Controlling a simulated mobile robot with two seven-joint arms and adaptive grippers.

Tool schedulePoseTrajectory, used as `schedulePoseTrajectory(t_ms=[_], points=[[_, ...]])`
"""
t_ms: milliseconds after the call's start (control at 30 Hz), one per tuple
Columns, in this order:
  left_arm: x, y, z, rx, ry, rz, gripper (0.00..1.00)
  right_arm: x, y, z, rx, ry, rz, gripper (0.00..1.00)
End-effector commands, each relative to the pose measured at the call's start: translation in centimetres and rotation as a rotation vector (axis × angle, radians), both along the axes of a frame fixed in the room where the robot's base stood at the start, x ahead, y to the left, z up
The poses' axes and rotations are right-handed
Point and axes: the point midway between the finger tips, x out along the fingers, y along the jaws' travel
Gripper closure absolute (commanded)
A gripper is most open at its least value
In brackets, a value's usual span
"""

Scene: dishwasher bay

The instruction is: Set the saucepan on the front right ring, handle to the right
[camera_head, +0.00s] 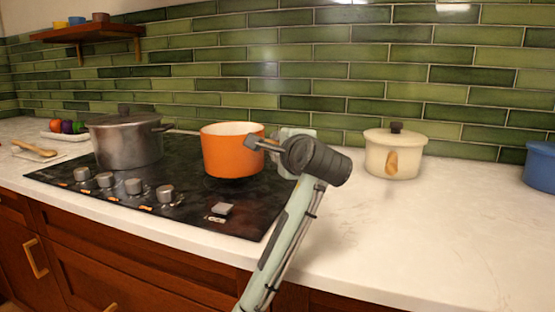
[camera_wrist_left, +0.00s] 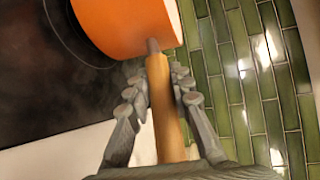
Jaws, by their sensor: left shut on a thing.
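The orange saucepan (camera_head: 228,155) is upright over the right part of the black hob (camera_head: 190,215), its handle to the right. I cannot tell whether its base touches the hob. My left gripper (camera_head: 270,144) is shut on the wooden handle (camera_wrist_left: 158,95), just right of the pan. The left wrist view shows the fingers (camera_wrist_left: 158,97) on both sides of the handle, with the pan (camera_wrist_left: 125,22) beyond. A thin ring outline (camera_wrist_left: 62,42) shows beside the pan there; the front right ring cannot be made out clearly in the head view. My right gripper is not in view.
A grey lidded pot (camera_head: 125,142) stands on the hob's left side. Several knobs (camera_head: 133,186) line the hob's front. A cream lidded pot (camera_head: 400,158) stands right on the counter, with a blue pot (camera_head: 541,168) at the far right. The front right counter is clear.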

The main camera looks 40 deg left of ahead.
Motion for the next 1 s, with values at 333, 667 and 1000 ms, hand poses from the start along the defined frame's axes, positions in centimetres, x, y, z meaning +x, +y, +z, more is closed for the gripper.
schedulePoseTrajectory(t_ms=[333, 667, 1000], points=[[-0.1, 0.0, -2.6, 0.005, -0.005, -0.001, 1.0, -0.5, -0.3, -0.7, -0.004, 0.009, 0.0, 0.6], [-0.1, 0.0, -3.0, -0.001, 0.001, 0.0, 0.68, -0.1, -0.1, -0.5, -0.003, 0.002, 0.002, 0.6], [-0.1, 0.0, -2.9, -0.001, 0.001, 0.0, 0.58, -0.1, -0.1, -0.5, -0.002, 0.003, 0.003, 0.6]])
